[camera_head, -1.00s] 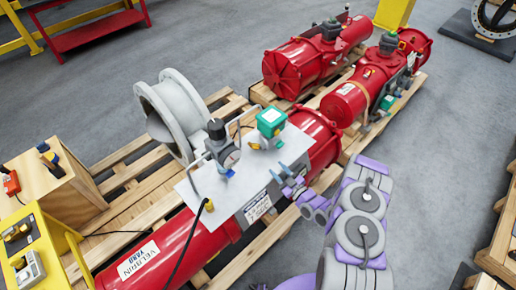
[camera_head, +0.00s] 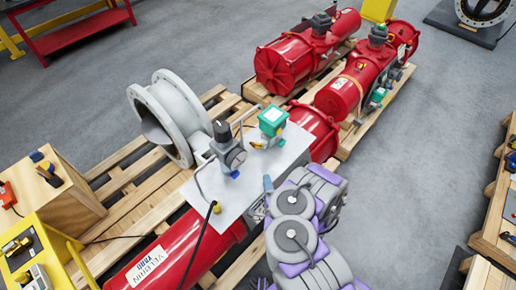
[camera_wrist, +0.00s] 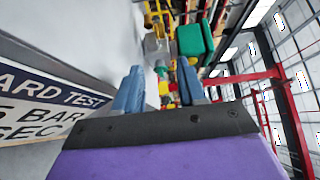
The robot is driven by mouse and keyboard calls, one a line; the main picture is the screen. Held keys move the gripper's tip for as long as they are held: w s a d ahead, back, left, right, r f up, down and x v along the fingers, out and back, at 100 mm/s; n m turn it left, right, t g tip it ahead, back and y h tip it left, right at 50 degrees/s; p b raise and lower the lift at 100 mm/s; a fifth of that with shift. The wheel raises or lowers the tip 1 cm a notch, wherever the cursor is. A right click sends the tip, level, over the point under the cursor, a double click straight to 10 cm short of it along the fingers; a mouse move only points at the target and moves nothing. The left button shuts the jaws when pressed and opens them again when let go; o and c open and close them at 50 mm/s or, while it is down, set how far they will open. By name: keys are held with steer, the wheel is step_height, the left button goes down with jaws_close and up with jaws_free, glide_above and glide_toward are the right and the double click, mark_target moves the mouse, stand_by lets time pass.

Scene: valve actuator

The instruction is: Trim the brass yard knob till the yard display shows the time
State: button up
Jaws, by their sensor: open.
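The red actuator (camera_head: 188,247) labelled VELBRIN YARD lies on a pallet and carries a pale metal plate (camera_head: 206,187). A dark regulator with a round gauge (camera_head: 236,158) and a green-topped box (camera_head: 272,120) stand on the plate. The green box (camera_wrist: 195,38) also shows in the wrist view, above small yellow and metal fittings. I cannot make out which small part is the brass knob, and no display can be read. My gripper (camera_wrist: 158,90) is open with two blue fingers apart, nothing held. In the head view one blue fingertip shows beside the plate's right edge; my arm hides the rest.
A sign (camera_wrist: 45,110) on the plate reads in part "ARD TEST". A grey flanged spool (camera_head: 172,115) stands behind the plate. Two more red actuators (camera_head: 290,62) (camera_head: 345,95) lie on pallets beyond. A yellow bench (camera_head: 30,250) is at left. A black hose crosses the red actuator.

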mark_target(259, 146)
steer(key=shift+w+d, duration=0.2)
steer(key=shift+d, duration=0.1)
steer(key=shift+w+f+p, duration=0.1)
steer(key=shift+w+p, duration=0.05)
steer(key=shift+p, duration=0.3)
steer(key=shift+w+a+p, duration=0.25)
steer(key=shift+w+p, duration=0.15)
steer(key=shift+w+a+r+p, duration=0.2)
steer(key=shift+w+a+p, duration=0.2)
steer(key=shift+w+a, duration=0.2)
steer(key=shift+w+d+f, duration=0.15)
steer(key=shift+w+d, duration=0.1)
steer(key=shift+w, duration=0.95)
steer(key=shift+w+a+b, duration=0.3)
steer(key=shift+w+a, duration=0.05)
steer(key=shift+w, duration=0.2)
steer(key=shift+w+a+b, duration=0.25)
steer(key=shift+w+a, duration=0.1)
steer(key=shift+w, duration=0.75)
steer(key=shift+w+b, duration=0.55)
steer(key=shift+b, duration=0.05)
steer(key=shift+b+x, duration=0.8)
steer(key=shift+x, duration=3)
steer(key=shift+a, duration=0.2)
jaws_close()
